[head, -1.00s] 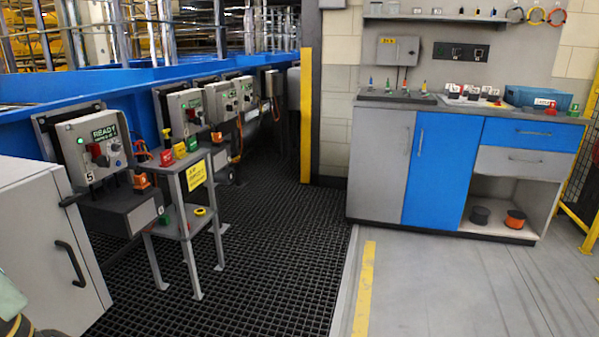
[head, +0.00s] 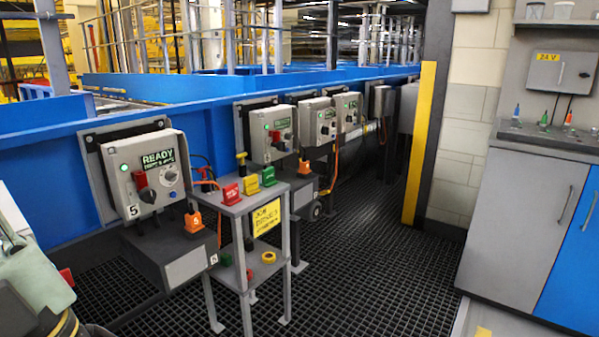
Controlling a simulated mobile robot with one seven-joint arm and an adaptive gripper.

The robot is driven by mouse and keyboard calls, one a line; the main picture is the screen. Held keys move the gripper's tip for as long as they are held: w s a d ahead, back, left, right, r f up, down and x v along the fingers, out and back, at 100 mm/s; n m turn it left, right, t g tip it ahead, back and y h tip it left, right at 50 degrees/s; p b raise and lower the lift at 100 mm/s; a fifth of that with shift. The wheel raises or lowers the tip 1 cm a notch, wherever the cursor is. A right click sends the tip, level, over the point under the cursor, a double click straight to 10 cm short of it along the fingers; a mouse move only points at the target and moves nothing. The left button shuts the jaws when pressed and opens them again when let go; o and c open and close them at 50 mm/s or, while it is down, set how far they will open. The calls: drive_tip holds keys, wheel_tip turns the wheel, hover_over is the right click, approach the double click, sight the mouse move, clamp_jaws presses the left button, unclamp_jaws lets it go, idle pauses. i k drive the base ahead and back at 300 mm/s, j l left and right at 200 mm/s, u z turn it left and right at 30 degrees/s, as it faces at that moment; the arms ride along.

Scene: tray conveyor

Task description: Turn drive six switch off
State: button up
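Several grey drive boxes line the blue conveyor side. The nearest box (head: 145,175) is marked 5, with a green lamp, a READY display, a red-and-black rotary switch (head: 146,188) and a round dial. The second box (head: 270,133) stands further along, with a lit display and a small red-and-black switch (head: 277,137); its number is too small to read. Two more boxes (head: 318,122) (head: 348,112) stand beyond it. Part of my arm shows at the lower left, well short of the second box. My gripper's fingertips cannot be made out.
A grey stand (head: 236,206) with red, green and yellow items and a yellow sign stands between the first and second boxes. Dark grating (head: 370,260) leaves free floor to its right. A yellow post (head: 418,145) and a grey-and-blue cabinet (head: 520,210) bound the right side.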

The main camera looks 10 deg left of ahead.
sight(281, 146)
drive_tip(key=i+l+u, duration=0.7)
drive_tip(key=i+l, duration=0.35)
drive_tip(key=i+l+u, duration=0.15)
drive_tip(key=i+l, duration=0.55)
drive_tip(key=l, duration=0.15)
drive_tip(key=i+l+u, duration=0.15)
drive_tip(key=i+l, duration=0.15)
drive_tip(key=l, duration=0.15)
drive_tip(key=i+l, duration=0.3)
drive_tip(key=l, duration=0.15)
drive_tip(key=i+u, duration=0.05)
